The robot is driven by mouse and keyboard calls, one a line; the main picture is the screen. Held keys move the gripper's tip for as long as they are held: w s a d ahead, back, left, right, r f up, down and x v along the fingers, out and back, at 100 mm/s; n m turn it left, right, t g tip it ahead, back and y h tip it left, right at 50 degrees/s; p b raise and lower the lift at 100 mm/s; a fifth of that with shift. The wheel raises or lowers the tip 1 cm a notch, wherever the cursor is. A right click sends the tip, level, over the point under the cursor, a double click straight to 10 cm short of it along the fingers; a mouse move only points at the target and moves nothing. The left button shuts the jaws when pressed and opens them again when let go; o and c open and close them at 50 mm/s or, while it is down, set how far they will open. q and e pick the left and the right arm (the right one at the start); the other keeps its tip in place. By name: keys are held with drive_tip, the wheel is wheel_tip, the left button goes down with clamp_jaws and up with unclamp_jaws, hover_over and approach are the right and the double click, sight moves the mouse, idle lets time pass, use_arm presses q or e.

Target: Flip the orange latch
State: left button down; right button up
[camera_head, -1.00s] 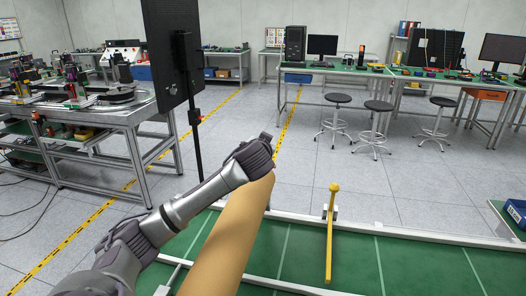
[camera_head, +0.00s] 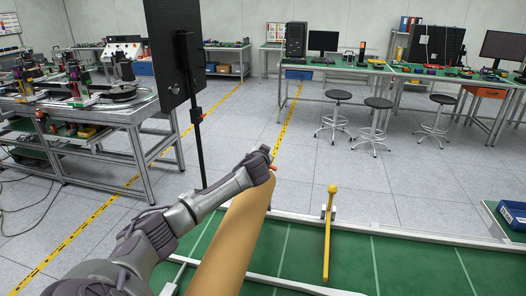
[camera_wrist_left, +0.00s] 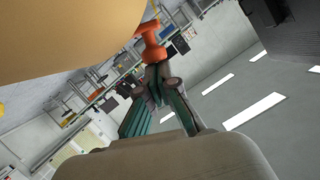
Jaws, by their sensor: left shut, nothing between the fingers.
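The orange latch (camera_wrist_left: 152,45) shows in the left wrist view against the edge of a tan profile (camera_wrist_left: 60,35). In the head view only a small orange tip (camera_head: 273,168) shows at the upper right end of the long tan profile (camera_head: 232,240). My left gripper (camera_wrist_left: 157,84) is shut and empty, with its fingertips just below the latch in the wrist picture. I cannot tell whether they touch it. In the head view the left wrist is beside the profile's upper end and the fingers are mostly hidden. My right gripper is not in view.
A green table (camera_head: 350,262) with a pale metal frame lies in front. A yellow lever (camera_head: 328,235) stands right of the profile. A dark panel on a post (camera_head: 195,130) stands behind my left arm. A blue bin (camera_head: 512,214) sits at the right edge.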

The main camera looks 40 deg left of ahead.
use_arm(q)
drive_tip(key=shift+s+f, duration=0.1)
drive_tip(key=shift+f, duration=0.1)
drive_tip(key=shift+s+a+f+n+b, duration=0.15)
drive_tip(key=shift+a+f+n+b, duration=0.1)
drive_tip(key=shift+n+b, duration=0.3)
drive_tip(key=shift+s+a+f+h+b, duration=0.35)
drive_tip(key=shift+a+f+b, duration=0.2)
drive_tip(key=shift+a, duration=0.3)
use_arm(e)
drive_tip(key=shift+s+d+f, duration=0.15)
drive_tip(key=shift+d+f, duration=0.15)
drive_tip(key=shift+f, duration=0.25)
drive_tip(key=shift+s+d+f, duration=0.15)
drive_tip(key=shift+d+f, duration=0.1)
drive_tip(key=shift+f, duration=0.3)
use_arm(q)
drive_tip(key=shift+s+f, duration=0.1)
